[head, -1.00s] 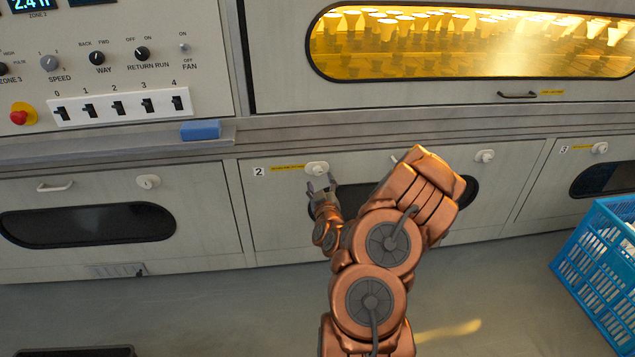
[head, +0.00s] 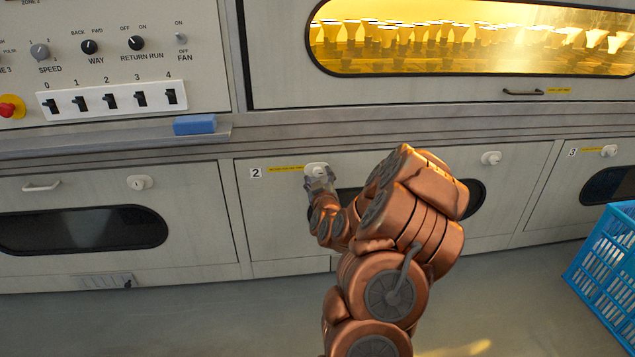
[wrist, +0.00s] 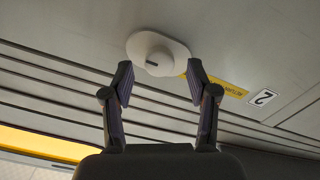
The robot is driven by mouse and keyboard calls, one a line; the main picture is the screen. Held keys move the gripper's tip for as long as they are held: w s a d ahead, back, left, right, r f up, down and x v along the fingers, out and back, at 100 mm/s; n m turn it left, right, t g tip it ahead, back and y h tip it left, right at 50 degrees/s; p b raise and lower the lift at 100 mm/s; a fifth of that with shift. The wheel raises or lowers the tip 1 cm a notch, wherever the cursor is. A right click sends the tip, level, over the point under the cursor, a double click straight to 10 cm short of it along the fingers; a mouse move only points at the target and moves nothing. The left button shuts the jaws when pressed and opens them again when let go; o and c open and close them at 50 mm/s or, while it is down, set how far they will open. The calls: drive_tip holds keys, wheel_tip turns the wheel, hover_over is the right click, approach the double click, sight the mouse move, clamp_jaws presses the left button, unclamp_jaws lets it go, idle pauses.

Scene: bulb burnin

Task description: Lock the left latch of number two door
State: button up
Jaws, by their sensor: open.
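Number two door (head: 275,222) is a pale lower panel with a "2" label and a yellow strip at its top left; it looks shut. Its left latch (head: 316,169) is a white oval plate with a round knob, right of the yellow strip. In the wrist view the latch (wrist: 157,52) shows a short dark slot mark on the knob. My gripper (head: 320,180) is just below the latch. In the wrist view my gripper (wrist: 160,82) is open, with one finger on each side of the knob's near edge; I cannot tell whether they touch it. The door's right latch (head: 491,158) is beyond my arm.
A metal ledge (head: 400,125) runs above the doors, with a blue block (head: 195,125) on it at the left. A blue crate (head: 605,255) stands on the floor at the right. My arm hides much of the door's window. The floor at the left is clear.

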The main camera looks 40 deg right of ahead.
drive_tip(key=shift+w+d, duration=0.45)
drive_tip(key=shift+w, duration=0.1)
drive_tip(key=shift+c, duration=0.3)
clamp_jaws()
